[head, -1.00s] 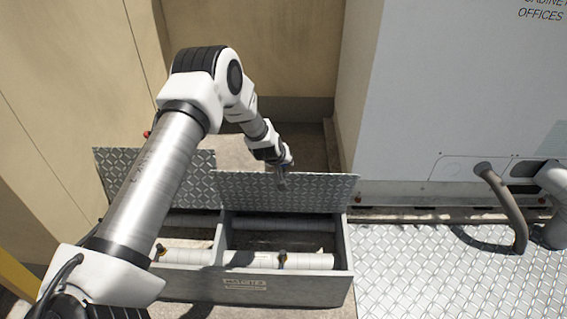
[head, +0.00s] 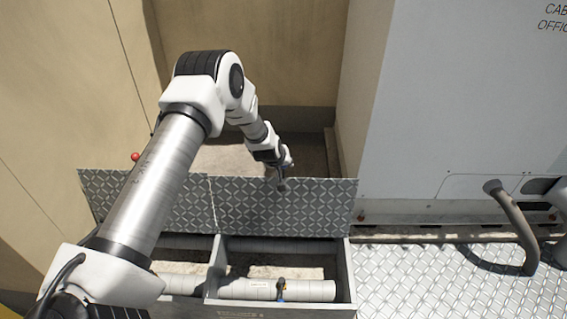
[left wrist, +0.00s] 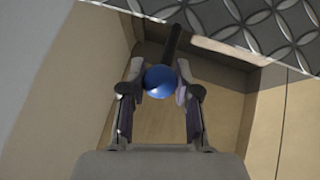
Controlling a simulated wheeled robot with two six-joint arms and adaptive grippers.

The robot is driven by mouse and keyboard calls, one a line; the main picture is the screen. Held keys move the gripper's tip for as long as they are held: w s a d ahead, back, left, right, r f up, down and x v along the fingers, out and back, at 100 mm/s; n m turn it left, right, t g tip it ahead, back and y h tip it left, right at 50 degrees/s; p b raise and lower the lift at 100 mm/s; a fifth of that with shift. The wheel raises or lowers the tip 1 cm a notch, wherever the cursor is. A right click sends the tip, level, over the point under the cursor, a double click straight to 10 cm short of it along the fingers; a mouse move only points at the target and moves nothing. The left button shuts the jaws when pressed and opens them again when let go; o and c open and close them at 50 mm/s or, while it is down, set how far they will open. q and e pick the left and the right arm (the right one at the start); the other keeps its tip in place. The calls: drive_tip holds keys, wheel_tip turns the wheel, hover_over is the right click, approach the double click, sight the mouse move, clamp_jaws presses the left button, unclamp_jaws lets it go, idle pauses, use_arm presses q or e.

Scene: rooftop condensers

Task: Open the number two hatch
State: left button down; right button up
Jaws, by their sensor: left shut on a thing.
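The box has two diamond-plate hatch lids, both standing raised at its back edge. My left gripper (head: 282,184) is at the top edge of the right lid (head: 260,215) in the head view. In the left wrist view my left gripper (left wrist: 161,86) is shut on a blue ball knob (left wrist: 160,81) with a dark stem behind it. The left lid (head: 105,195) stands nearly level with the right one, partly hidden by my arm. A red knob (head: 135,157) shows above its top edge. No hatch number is readable. My right gripper is not in view.
The open box (head: 344,270) holds pale pipes (head: 310,290) and has a divider. A grey cabinet (head: 440,110) stands at the right, with a bent grey pipe (head: 516,230) before it. Tan walls (head: 270,60) close the back and left. Bare treadplate floor (head: 420,280) lies right of the box.

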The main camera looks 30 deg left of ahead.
use_arm(q)
drive_tip(key=c, duration=0.8)
unclamp_jaws()
drive_tip(key=v, duration=1.2)
